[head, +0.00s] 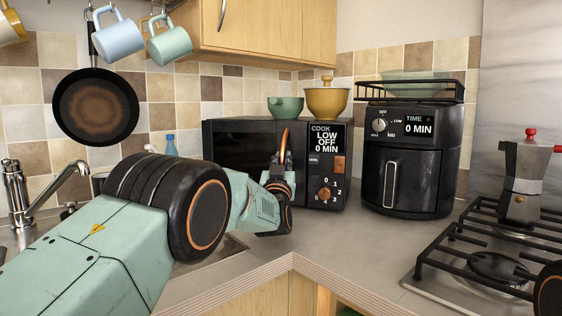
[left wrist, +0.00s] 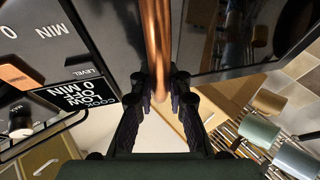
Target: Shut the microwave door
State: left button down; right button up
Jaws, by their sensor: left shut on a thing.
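The black microwave (head: 330,180) stands on the counter, its display reading "COOK LOW OFF 0 MIN". Its dark door (head: 235,145) looks flush or nearly flush with the front; any small gap is hard to tell. The copper door handle (head: 284,133) is upright at the door's right side. My left gripper (head: 283,165) is at the handle's lower part. In the left wrist view the fingers (left wrist: 160,90) are shut around the copper handle (left wrist: 156,45), with the control panel to the left and the dark door to the right. My right gripper is out of view.
A green bowl (head: 286,106) and a yellow pot (head: 327,101) sit on the microwave. A black air fryer (head: 408,165) stands to its right, then a gas hob (head: 490,255) with a moka pot (head: 525,180). A sink tap (head: 40,195) is at left. Mugs (head: 118,38) hang above.

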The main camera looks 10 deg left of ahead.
pick_arm(q)
jog(key=shift+d, duration=0.1)
jog(key=c, duration=1.6)
grip_release()
jog(key=shift+s+f, duration=0.2)
jog(key=shift+s, duration=0.4)
jog(key=s+d, duration=0.1)
jog(key=s, duration=1.1)
jog(key=shift+d, duration=0.25)
